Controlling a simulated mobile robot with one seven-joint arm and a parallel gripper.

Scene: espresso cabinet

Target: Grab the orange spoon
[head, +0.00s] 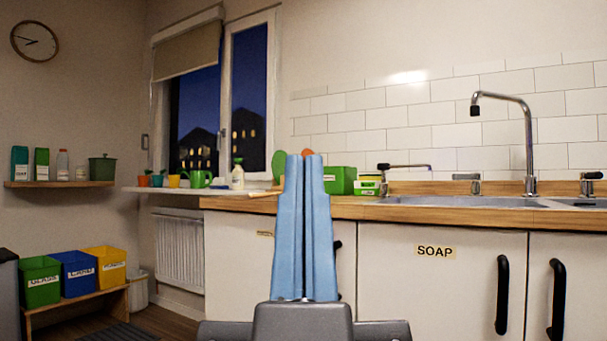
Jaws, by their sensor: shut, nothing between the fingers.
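My gripper (307,160) points upward in the middle of the head view, with its blue fingers shut and nothing between them. A small orange rounded shape (307,152) shows just above the fingertips and may be the head of the orange spoon. The rest of it is hidden behind my fingers, and I cannot tell what holds it up. A green rounded shape (278,164), perhaps another spoon, stands just left of the fingers. I see no contact between my gripper and the orange shape.
The wooden counter (400,211) runs behind my gripper above white cabinets with black handles. A green box (340,180), a tap (528,130) and a sink (460,201) are to the right. Pots and a green jug (198,178) stand on the windowsill.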

